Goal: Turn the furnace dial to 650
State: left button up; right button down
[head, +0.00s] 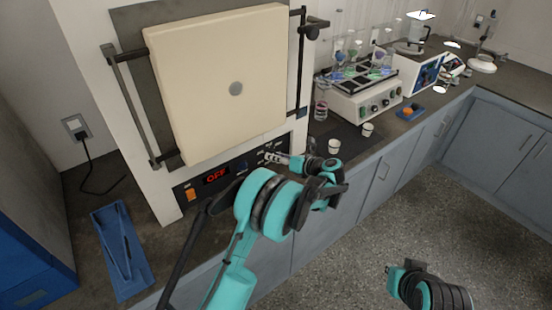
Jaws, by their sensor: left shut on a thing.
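The furnace (165,190) stands at left with its thick cream door (215,90) facing me. Its black control panel (232,172) runs below the door, with a red lit display (216,175) that seems to read OFF and an orange switch (191,195) below left of it. My left gripper (272,158) is at the right part of this panel, shut on what appears to be the furnace dial. The fingers and wrist hide the dial, so its setting cannot be read. Part of my right arm shows at bottom right; its gripper is not visible.
A blue tray (121,250) lies on the counter at left. Two small white cups (334,146) (368,129) stand right of the furnace, near a white shaker with flasks (364,99). A small blue tray with an orange item (409,111) lies further right. The floor is clear.

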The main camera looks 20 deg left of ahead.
pick_arm(q)
jog(key=m, duration=0.1)
jog(key=m+g+y+b, duration=0.1)
jog(key=shift+w+d+f+m+y, duration=0.1)
jog(key=shift+f+m+y, duration=0.1)
jog(key=shift+m+y, duration=0.15)
jog(key=m+y+b, duration=0.1)
jog(key=m, duration=0.1)
jog(key=shift+w+f+m+g, duration=0.1)
jog(key=shift+m+g, duration=0.25)
jog(key=shift+g, duration=0.05)
jog(key=shift+m+y, duration=1.15)
jog(key=shift+m, duration=1.05)
jog(key=o, duration=1.1)
jog(key=shift+f, duration=0.1)
jog(key=shift+o, duration=0.2)
jog(key=shift+d, duration=0.1)
jog(key=v, duration=1.2)
